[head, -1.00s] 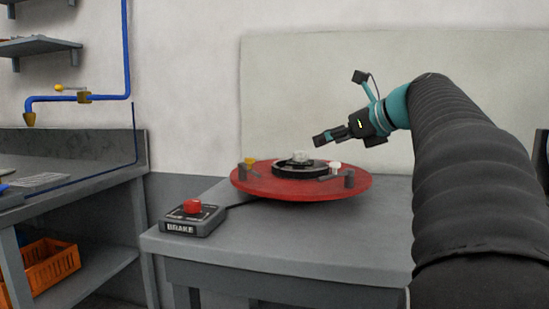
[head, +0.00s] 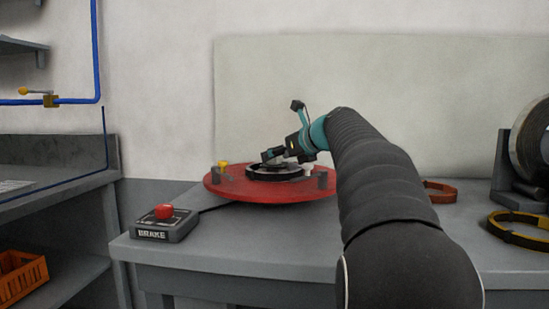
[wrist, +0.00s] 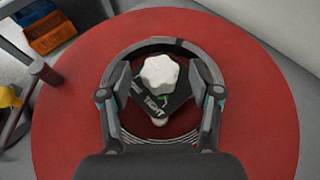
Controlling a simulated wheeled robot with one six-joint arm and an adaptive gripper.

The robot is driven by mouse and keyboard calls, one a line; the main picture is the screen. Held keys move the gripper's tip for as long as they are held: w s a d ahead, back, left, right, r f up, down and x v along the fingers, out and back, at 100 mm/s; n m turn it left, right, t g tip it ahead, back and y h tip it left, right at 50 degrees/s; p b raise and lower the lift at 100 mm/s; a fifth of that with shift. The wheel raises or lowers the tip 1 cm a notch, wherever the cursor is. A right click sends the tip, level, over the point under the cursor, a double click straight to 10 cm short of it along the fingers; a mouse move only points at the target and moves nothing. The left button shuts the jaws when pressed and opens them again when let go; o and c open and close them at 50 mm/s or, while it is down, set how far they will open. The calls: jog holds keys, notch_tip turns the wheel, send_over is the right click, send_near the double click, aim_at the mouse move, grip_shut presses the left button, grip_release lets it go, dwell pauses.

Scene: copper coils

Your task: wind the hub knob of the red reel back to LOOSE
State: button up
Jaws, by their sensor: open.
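The red reel (head: 228,190) lies flat on the grey bench, and its red disc (wrist: 75,125) fills most of the wrist view. The white lobed hub knob (wrist: 160,74) sits at its centre on a dark plate (wrist: 157,103) with the word TIGHT readable below the knob. Other lettering there is too small or covered to read. My gripper (wrist: 160,90) is open, with one finger on each side of the knob and gaps between. In the head view my gripper (head: 268,157) is over the hub and hides the knob.
A brake box (head: 165,225) with a red button stands on the bench left of the reel. An orange strap ring (head: 440,190), a yellow-black ring (head: 520,232) and a large coil (head: 530,140) are at the right.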

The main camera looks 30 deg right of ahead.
jog(key=shift+x, duration=0.95)
jog(key=c, duration=1.2)
jog(key=shift+o, duration=0.2)
jog(key=shift+r+p, duration=0.1)
jog(key=shift+p, duration=0.35)
